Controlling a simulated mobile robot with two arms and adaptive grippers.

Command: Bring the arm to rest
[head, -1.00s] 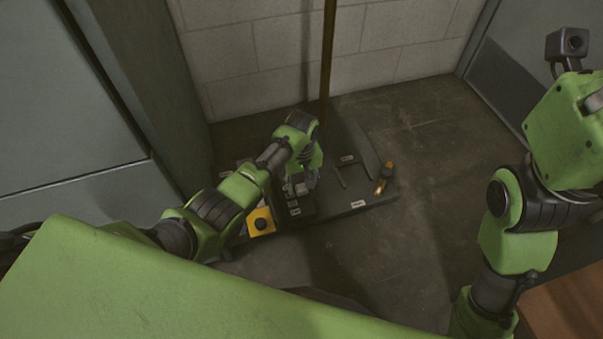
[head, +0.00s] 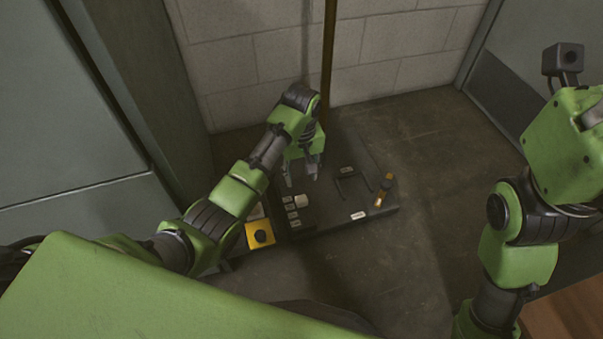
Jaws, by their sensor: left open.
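My left arm (head: 238,190) reaches in from the left over a dark board on the floor. My left gripper (head: 301,180) points down above the board, its two grey fingers apart, with nothing seen between them. It is just behind a small panel with several pale buttons (head: 291,208). My right arm (head: 518,235) stands folded upright at the right edge. Its gripper is not in the picture.
The dark board (head: 335,222) carries a yellow box with a black button (head: 260,234) and an orange-and-black part (head: 384,190). A thin brown pole (head: 328,60) rises behind it before the block wall (head: 400,45). The floor right of the board is clear (head: 430,150).

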